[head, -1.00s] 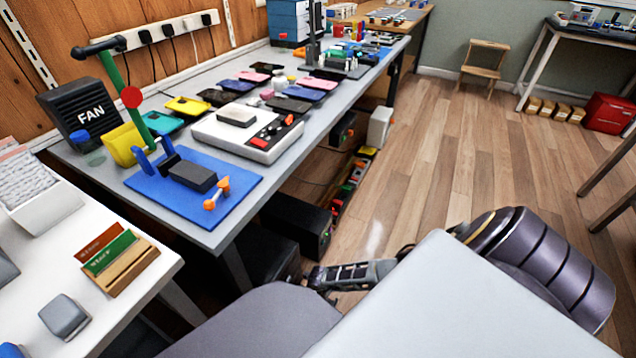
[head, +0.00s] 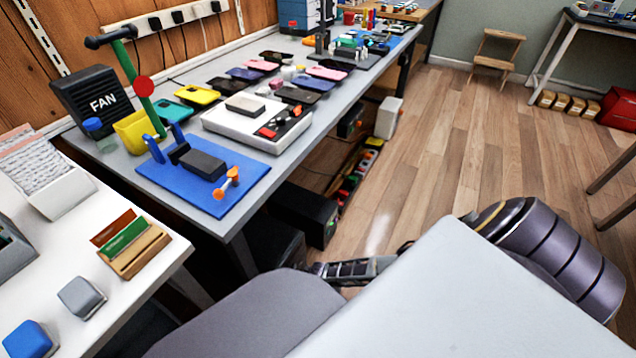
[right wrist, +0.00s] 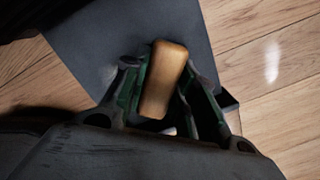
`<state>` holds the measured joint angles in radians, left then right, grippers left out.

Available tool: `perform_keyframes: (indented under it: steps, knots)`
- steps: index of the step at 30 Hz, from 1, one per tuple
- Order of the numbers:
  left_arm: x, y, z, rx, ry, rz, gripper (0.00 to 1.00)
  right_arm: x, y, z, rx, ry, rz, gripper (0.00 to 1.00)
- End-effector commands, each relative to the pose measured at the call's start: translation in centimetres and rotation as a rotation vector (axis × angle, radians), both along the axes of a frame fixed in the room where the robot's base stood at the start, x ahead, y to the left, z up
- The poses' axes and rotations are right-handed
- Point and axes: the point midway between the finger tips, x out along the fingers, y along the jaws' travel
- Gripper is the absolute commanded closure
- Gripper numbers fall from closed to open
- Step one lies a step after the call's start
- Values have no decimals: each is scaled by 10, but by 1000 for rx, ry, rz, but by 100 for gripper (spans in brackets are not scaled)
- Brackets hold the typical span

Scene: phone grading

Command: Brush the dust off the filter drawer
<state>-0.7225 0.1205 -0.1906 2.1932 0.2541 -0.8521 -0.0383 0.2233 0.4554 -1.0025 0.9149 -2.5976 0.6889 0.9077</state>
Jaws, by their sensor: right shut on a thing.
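In the right wrist view my right gripper (right wrist: 165,78) is shut on a tan, wood-coloured block with rounded ends (right wrist: 163,82). In the head view only dark parts of my right arm's end show low in the middle, and the held block is hidden. No filter drawer can be made out for certain. My left gripper is in neither view.
A grey workbench (head: 230,200) carries a black FAN box (head: 103,103), a blue mat (head: 235,188), a white device (head: 235,125) and several phones. A white table (head: 150,270) at left holds a card holder (head: 135,255), a grey block (head: 82,297) and a blue block (head: 30,338). Open floor lies right.

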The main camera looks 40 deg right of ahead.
Motion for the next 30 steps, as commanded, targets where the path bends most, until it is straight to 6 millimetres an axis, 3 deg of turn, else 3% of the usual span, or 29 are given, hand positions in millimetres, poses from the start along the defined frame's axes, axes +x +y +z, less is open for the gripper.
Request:
perform_keyframes:
  steps: [18, 30]
  knots:
    - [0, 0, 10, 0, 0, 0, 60, -14, 31, -2, 1, 3, 1, 92]
    - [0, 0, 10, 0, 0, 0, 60, -17, 34, -4, 2, 4, 1, 92]
